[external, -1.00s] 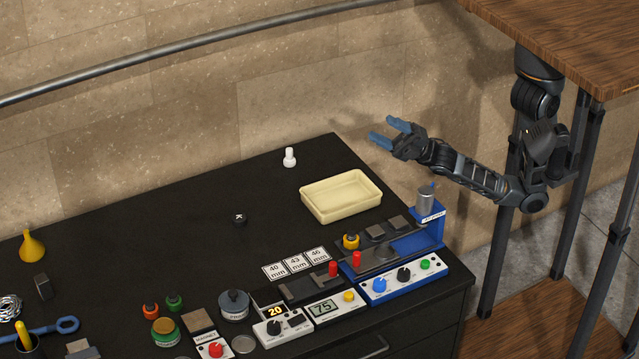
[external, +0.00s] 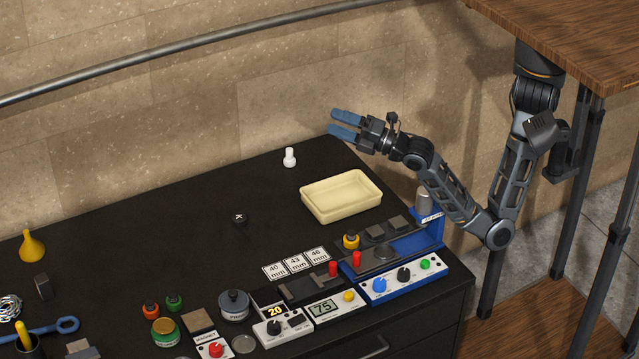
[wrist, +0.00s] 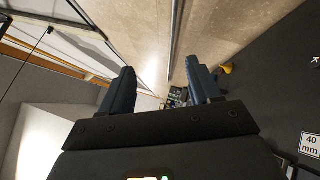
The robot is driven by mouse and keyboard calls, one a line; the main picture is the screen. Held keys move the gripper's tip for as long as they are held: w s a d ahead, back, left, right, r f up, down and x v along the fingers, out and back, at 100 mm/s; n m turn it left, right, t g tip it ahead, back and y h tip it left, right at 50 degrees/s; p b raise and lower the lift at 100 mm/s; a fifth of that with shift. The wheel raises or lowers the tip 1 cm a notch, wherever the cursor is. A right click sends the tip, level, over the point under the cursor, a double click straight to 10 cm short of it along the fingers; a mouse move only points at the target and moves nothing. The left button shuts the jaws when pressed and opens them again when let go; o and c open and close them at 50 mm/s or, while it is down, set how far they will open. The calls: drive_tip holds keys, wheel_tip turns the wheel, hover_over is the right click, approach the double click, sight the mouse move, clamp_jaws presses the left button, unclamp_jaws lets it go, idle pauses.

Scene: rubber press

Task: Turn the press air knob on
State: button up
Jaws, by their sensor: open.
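The press (external: 437,240) is a blue unit at the right end of the black bench. Its front panel (external: 370,293) carries a blue knob (external: 380,285), a black knob (external: 404,275) and a green button (external: 425,265). I cannot read which of these is the air knob. My gripper (external: 338,123) is open and empty, above the bench's back edge, well behind and above the press panel. In the wrist view its two blue fingers (wrist: 160,88) stand apart with nothing between them. The press does not show clearly in the wrist view.
A cream tray (external: 340,213) lies behind the press, with a white bottle (external: 289,157) behind it. A display unit (external: 338,307) adjoins the panel. The bench's back middle is mostly clear.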

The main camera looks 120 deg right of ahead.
drive_tip(key=w+f+m+g+y, duration=0.3)
drive_tip(key=w+f+g, duration=0.15)
drive_tip(key=f, duration=0.45)
drive_tip(key=m+g+y+b, duration=0.1)
drive_tip(key=m+g+y, duration=0.2)
drive_tip(key=g+y, duration=0.75)
hover_over(380, 282)
drive_tip(key=shift+t+y, duration=0.3)
drive_tip(key=shift+y, duration=0.05)
drive_tip(key=f, duration=1.7)
drive_tip(key=shift+s+a, duration=0.1)
drive_tip(key=shift+a, duration=0.15)
drive_tip(key=f+b, duration=0.4)
drive_tip(key=b, duration=0.1)
drive_tip(key=f+b, duration=0.4)
drive_tip(key=b, duration=0.1)
drive_tip(key=shift+d, duration=0.2)
drive_tip(key=shift+r, duration=0.1)
drive_tip(key=shift+c, duration=0.2)
drive_tip(key=c, duration=1)
